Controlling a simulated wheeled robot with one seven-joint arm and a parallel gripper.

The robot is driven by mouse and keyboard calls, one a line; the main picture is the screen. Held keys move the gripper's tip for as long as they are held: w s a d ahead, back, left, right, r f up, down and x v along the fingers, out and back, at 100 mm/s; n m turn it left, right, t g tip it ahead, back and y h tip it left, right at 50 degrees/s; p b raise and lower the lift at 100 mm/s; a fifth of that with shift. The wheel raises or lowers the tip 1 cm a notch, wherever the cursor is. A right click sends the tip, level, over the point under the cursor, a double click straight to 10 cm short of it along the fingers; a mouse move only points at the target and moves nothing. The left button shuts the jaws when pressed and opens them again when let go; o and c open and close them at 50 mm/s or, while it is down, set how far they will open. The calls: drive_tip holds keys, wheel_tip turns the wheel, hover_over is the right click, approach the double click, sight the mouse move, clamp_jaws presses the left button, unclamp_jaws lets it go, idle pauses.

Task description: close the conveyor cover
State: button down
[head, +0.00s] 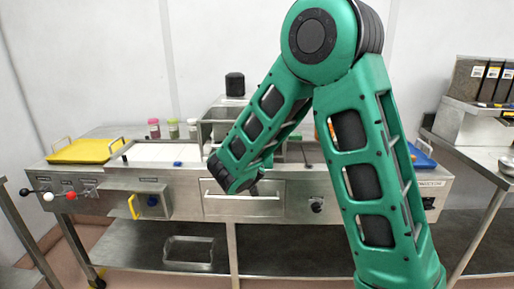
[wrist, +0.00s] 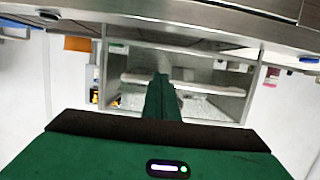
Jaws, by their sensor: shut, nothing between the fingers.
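A steel housing (head: 216,114) stands mid-line behind the counter, partly hidden by my arm. In the wrist view, which looks upside down, an open-fronted steel compartment (wrist: 222,88) has a pale bar (wrist: 195,88) across it. Below the counter top, the line's front has a steel panel with a long bar handle (head: 222,197). I cannot tell for certain which part is the conveyor cover, or how far open it stands. My gripper (wrist: 161,80) is shut and empty, pointing toward the compartment. In the head view its fingers are mostly hidden by my arm; contact cannot be judged.
A yellow tray (head: 80,151) lies at the left end, beside a white flat bed (head: 163,152) and several jars (head: 173,128). A yellow handle (head: 133,206) and black knob (head: 317,205) stick out in front. A side table (head: 480,150) stands right.

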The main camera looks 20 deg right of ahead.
drive_tip(key=shift+w+f, duration=0.25)
drive_tip(key=shift+w, duration=0.1)
drive_tip(key=s+a+f, duration=0.3)
drive_tip(key=s+f, duration=0.1)
drive_tip(key=s, duration=0.4)
drive_tip(key=s+d+f+m+g+h, duration=0.1)
drive_tip(key=s+d+m+g, duration=0.1)
drive_tip(key=s+d+g, duration=0.5)
drive_tip(key=s+d+f+m+g+h, duration=0.1)
drive_tip(key=s+d+m+g+h, duration=0.15)
drive_tip(key=s+d, duration=0.85)
drive_tip(key=s+a+r+n+g+y, duration=0.1)
drive_tip(key=s+y, duration=0.3)
drive_tip(key=s, duration=0.5)
drive_tip(key=s+a+r+n+g+y, duration=0.1)
drive_tip(key=s+y, duration=0.4)
drive_tip(key=s, duration=0.5)
drive_tip(key=shift+n+g, duration=0.45)
drive_tip(key=shift+g, duration=0.7)
